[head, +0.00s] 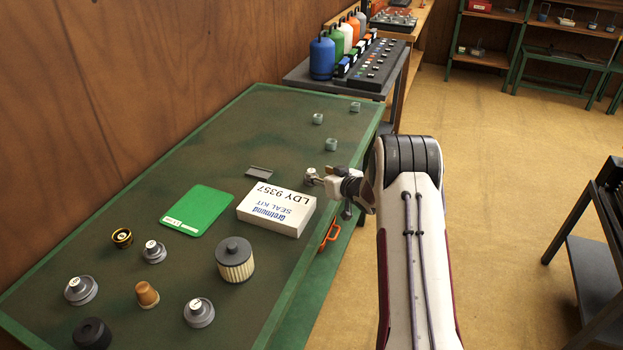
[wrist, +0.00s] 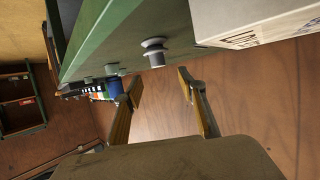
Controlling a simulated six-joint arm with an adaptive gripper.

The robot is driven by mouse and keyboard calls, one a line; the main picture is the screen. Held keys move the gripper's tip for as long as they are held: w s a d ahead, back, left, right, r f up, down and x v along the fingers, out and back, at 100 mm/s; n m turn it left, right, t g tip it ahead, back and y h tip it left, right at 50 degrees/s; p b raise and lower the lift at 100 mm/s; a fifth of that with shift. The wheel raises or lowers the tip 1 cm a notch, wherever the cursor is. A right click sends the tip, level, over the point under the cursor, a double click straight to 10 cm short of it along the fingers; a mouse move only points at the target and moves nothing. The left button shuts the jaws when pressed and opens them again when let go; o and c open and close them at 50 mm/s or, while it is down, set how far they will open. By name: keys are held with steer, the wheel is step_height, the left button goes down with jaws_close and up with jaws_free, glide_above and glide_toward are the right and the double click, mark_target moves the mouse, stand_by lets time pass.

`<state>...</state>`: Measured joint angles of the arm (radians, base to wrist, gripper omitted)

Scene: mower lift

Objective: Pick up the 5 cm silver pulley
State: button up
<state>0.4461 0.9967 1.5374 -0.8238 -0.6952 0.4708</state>
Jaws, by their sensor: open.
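Several silver-grey pulleys with white top labels stand on the green table (head: 290,100). One small pulley (head: 311,174) stands near the table's right edge, beside my gripper (head: 325,183). Others stand at the near left: one pulley (head: 81,293), a smaller one (head: 155,254) and another (head: 199,315). The labels are too small to read, so I cannot tell which is 5 cm. In the wrist view a grey pulley (wrist: 153,54) shows beyond my gripper (wrist: 158,77), apart from it. The fingers are spread with nothing between them.
A white seal kit box (head: 276,211) lies close to my gripper. A green pad (head: 198,210), ribbed filter (head: 234,262), grey bracket (head: 259,172), brass ring (head: 122,237), tan plug (head: 147,295) and black round part (head: 92,333) are on the table. A wooden wall (head: 100,90) stands behind.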

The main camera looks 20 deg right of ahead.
mark_target(313, 173)
steer(key=shift+x, duration=1.3)
steer(key=shift+w+f, duration=0.15)
steer(key=shift+w+f, duration=0.95)
steer(key=shift+w, duration=0.2)
steer(key=shift+x, duration=1)
steer(key=shift+r, duration=0.1)
jaws_close()
